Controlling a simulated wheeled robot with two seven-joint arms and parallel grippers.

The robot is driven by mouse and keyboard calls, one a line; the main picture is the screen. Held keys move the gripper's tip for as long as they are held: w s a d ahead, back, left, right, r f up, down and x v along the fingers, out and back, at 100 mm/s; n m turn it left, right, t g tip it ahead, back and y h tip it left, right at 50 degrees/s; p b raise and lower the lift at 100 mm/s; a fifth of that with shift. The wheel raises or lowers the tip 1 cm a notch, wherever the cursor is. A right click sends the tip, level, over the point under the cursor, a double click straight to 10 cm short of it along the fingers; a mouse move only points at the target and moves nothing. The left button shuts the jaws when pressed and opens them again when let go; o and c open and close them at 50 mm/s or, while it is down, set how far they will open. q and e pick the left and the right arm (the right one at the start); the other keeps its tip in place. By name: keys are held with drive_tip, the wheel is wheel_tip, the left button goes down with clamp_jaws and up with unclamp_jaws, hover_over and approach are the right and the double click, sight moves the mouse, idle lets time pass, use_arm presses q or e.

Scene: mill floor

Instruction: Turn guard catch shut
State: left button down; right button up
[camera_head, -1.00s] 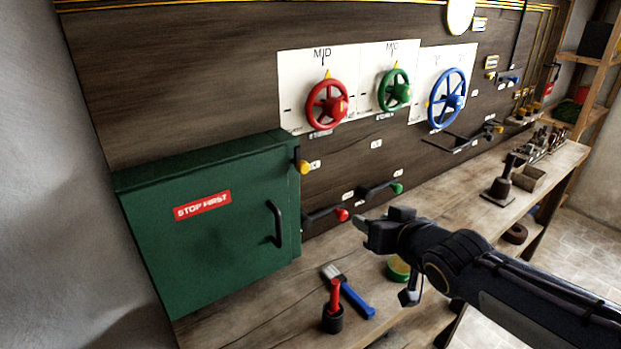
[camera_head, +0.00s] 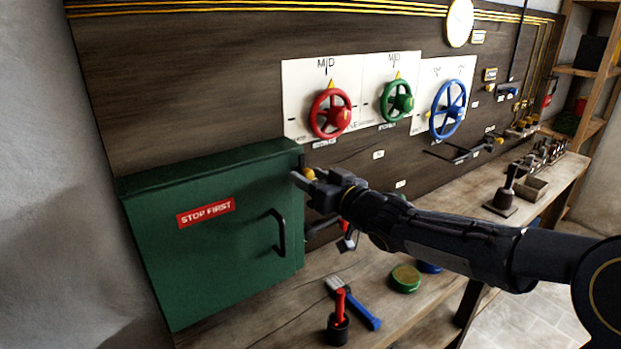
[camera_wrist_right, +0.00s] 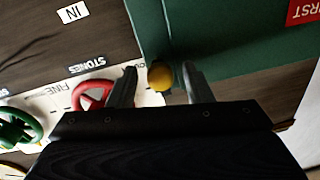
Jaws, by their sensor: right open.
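The guard is a green box (camera_head: 215,235) with a red STOP FIRST label and a black handle, at the left of the panel; its door looks closed. The catch is a yellow knob (camera_head: 309,174) at the box's right edge, partly hidden by my gripper in the head view. My right gripper (camera_head: 304,182) is open at the knob. In the right wrist view the yellow knob (camera_wrist_right: 161,76) sits between the two open fingers (camera_wrist_right: 155,86), with a gap to each side. My left gripper is not in view.
Red (camera_head: 330,112), green (camera_head: 397,101) and blue (camera_head: 447,108) handwheels are on the panel to the right.

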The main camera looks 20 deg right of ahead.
drive_tip(key=shift+w+a, duration=0.1)
drive_tip(key=shift+w, duration=0.05)
drive_tip(key=shift+c, duration=0.5)
drive_tip(key=c, duration=0.9)
